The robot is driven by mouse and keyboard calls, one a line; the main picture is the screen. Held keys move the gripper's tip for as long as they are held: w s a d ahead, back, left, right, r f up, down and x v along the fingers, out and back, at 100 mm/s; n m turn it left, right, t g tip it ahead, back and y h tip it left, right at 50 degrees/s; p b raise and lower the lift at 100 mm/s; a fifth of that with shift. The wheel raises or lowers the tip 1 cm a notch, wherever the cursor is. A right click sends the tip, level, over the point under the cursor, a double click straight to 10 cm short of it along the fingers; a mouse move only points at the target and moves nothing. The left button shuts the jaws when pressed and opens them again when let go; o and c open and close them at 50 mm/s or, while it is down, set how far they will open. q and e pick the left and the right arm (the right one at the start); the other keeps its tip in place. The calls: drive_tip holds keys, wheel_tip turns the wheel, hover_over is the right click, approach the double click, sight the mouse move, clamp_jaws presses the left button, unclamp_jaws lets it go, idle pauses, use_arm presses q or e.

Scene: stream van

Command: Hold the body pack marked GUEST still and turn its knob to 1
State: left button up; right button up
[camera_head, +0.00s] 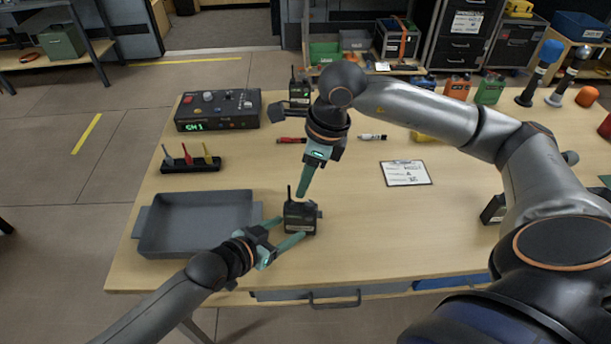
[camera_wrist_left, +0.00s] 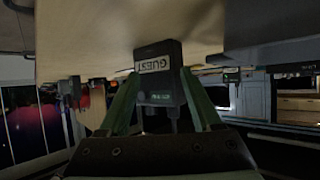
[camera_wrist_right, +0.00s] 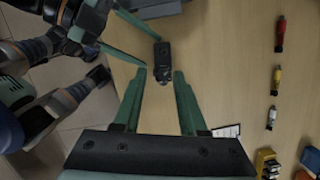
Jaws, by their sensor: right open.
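The small black body pack (camera_head: 299,219) stands near the table's front edge, its antenna up. In the left wrist view, upside down, the pack (camera_wrist_left: 160,75) carries a GUEST label. My left gripper (camera_head: 292,227) is open at the pack, with its fingertips (camera_wrist_left: 160,76) either side of the pack's outline; contact is unclear. My right gripper (camera_head: 302,194) points down from above, open and empty. In the right wrist view the pack (camera_wrist_right: 162,55) lies just beyond its fingertips (camera_wrist_right: 160,71). The knob's setting is too small to read.
A grey tray (camera_head: 197,222) stands left of the pack. A rack of coloured tools (camera_head: 191,164), a mixer marked with a green display (camera_head: 218,109) and another black pack (camera_head: 299,94) are behind. A paper card (camera_head: 406,173) lies right; table between is clear.

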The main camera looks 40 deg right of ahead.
sight(293, 225)
use_arm(q)
drive_tip(key=shift+x, duration=1.75)
drive_tip(key=shift+c, duration=0.2)
clamp_jaws()
drive_tip(key=c, duration=1)
unclamp_jaws()
drive_tip(key=o, duration=0.6)
unclamp_jaws()
drive_tip(key=shift+c, duration=0.2)
